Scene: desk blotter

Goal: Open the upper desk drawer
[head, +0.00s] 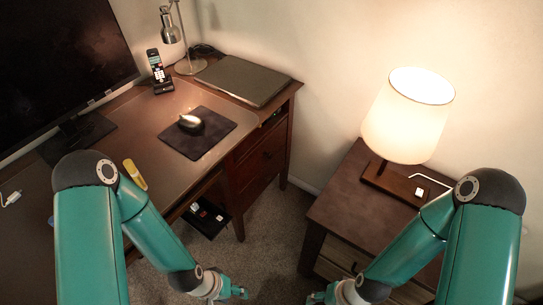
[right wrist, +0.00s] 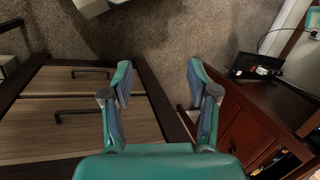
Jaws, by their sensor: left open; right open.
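The dark wooden desk has a drawer pedestal at its right end in the head view, with an upper drawer front (head: 257,137) just under the desktop and a dark knob on the front below it. Reddish desk fronts also show at the right of the right wrist view (right wrist: 243,132); whether the upper drawer stands ajar is hard to tell. My left gripper (head: 238,291) is open and empty, low in the head view, in front of the desk.
A nightstand (head: 325,205) with a lit lamp (head: 408,115) stands to the right; its dark drawer handles show in the wrist view. A closed laptop (head: 243,80), mouse (head: 191,123) and monitor (head: 60,60) are on the desk. A dark box (head: 206,217) sits below the desk edge. Carpet lies between the furniture.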

